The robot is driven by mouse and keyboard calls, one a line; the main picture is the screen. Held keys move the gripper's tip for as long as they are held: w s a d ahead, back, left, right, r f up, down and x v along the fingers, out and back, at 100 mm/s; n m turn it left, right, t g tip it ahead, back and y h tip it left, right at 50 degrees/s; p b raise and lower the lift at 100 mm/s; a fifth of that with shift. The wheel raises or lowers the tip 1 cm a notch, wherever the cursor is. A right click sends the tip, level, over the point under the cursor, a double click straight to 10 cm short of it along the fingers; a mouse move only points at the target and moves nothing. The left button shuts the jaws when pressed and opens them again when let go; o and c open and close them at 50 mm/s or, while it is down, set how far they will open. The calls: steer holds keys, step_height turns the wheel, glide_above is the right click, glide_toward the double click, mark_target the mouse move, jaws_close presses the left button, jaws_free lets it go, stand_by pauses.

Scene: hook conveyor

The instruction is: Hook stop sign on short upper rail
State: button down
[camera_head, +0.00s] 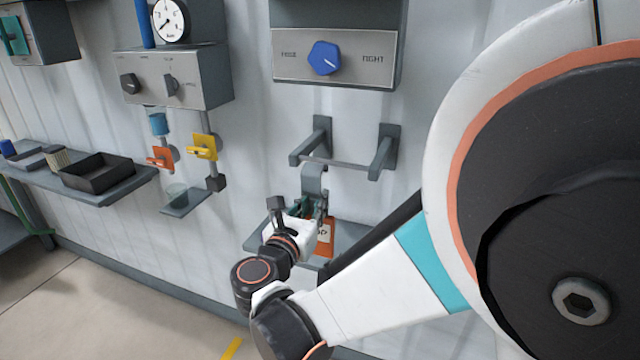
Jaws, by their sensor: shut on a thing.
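The stop sign (325,239) is an orange plate with a pale label, partly hidden behind my gripper. A grey curved hook (314,177) rises above it, seemingly part of the same piece. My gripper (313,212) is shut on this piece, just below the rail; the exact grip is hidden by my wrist. The short upper rail (348,163) is a thin grey bar between two wall brackets. The hook's top overlaps the rail's left part in the picture. I cannot tell whether it is over the rail, touching it, or in front of it.
A grey shelf (352,236) lies below the rail. A panel with a blue knob (323,58) is above it. To the left are orange and yellow valves (203,147) and a shelf with a black tray (97,172). My arm covers the right side.

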steer(key=shift+v, duration=1.55)
